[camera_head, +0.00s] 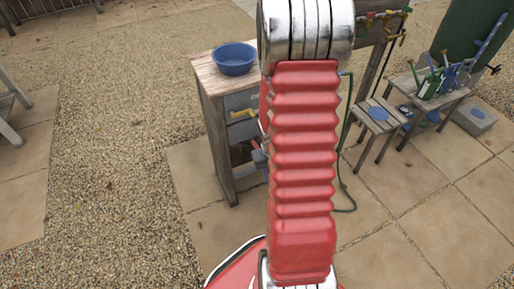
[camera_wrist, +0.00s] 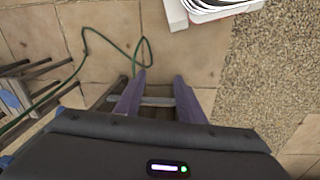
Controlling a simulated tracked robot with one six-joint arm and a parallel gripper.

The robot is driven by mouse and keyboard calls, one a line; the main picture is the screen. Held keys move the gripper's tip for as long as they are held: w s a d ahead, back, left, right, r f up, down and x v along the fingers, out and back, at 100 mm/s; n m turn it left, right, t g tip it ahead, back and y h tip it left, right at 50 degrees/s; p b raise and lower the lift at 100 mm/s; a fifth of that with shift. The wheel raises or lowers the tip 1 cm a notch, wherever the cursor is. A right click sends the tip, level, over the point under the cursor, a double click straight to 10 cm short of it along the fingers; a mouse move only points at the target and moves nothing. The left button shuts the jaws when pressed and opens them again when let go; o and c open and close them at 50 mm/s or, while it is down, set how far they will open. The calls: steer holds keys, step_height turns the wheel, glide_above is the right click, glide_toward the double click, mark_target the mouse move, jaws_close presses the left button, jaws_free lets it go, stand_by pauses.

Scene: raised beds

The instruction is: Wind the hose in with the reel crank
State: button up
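The green hose (camera_head: 338,165) hangs from the tap rail side and curves down onto the paving right of my arm. It also shows in the wrist view (camera_wrist: 108,40), looping over the slabs at upper left. I cannot make out the reel or its crank; my red arm hides the area behind it in the head view. My gripper (camera_wrist: 158,88) has its two fingers spread apart in the wrist view. A pale grey bar (camera_wrist: 156,101) shows across the gap between them, over a dark wooden part; I cannot tell whether it touches the fingers.
A stool (camera_head: 377,118), a bench with tools (camera_head: 425,92) and a grey box (camera_head: 474,119) stand right. Gravel at left is clear.

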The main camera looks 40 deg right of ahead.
mark_target(253, 141)
steer(key=d+f+t, duration=0.2)
steer(key=f+t, duration=0.1)
steer(key=f, duration=1)
steer(key=d+f+t, duration=0.3)
steer(key=f+t, duration=0.1)
steer(key=f, duration=0.9)
steer(key=w+r+t+h, duration=0.2)
steer(key=w+r+t, duration=0.1)
steer(key=r+t, duration=0.2)
steer(key=w+d+r+t+h, duration=0.1)
steer(key=w+r+t, duration=0.3)
steer(key=r, duration=0.4)
steer(key=shift+d+t+h, duration=0.15)
steer(key=shift+t+h, duration=0.25)
steer(key=shift+t, duration=0.3)
steer(key=x, duration=1.4)
steer(key=shift+s+f, duration=0.1)
steer(key=shift+c, duration=0.2)
